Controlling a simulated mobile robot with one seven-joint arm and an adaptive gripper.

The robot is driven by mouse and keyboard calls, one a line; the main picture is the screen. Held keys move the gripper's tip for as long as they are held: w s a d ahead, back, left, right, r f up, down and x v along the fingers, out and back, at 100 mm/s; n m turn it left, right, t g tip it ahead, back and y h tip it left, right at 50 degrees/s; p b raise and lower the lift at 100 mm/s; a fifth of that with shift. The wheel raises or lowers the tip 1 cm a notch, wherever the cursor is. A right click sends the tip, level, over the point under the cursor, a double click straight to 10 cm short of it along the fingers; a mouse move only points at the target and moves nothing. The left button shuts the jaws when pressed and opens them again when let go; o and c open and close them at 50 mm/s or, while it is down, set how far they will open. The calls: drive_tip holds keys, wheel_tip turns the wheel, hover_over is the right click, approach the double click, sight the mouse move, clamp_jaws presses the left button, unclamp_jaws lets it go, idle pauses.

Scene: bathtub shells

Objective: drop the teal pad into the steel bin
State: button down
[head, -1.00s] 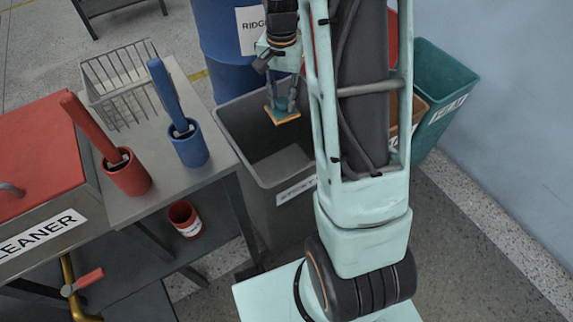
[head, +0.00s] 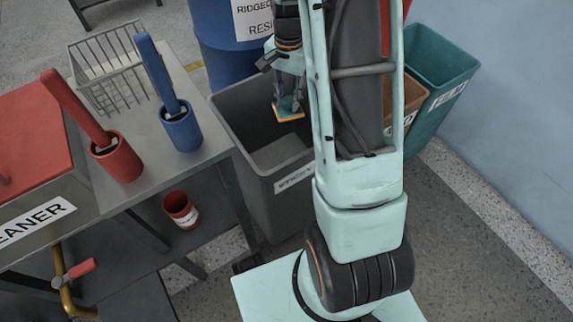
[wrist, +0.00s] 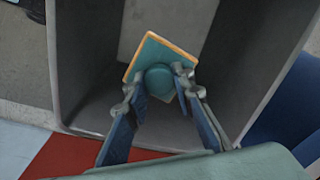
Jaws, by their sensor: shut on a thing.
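The teal pad (wrist: 153,52) is a square plate with an orange edge and a round teal knob. My gripper (wrist: 158,84) is shut on the knob in the wrist view. In the head view the pad (head: 289,114) hangs below my gripper (head: 287,98), over the mouth of a dark grey bin (head: 262,190). In the wrist view the bin's grey walls (wrist: 85,70) surround the pad, with the bin floor beyond it. The bin's white label is too blurred to read surely. My arm hides its right side.
A blue drum (head: 225,45) stands behind the bin. A brown bin (head: 410,95) and a teal bin (head: 445,75) stand to the right, partly behind my arm. A bench (head: 190,165) with red and blue holders and a wire basket (head: 108,65) is at left.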

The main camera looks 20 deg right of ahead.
drive_tip(key=c, duration=1.6)
unclamp_jaws()
drive_tip(key=shift+r, duration=0.1)
wheel_tip(320, 180, up, 12)
drive_tip(key=shift+f, duration=0.1)
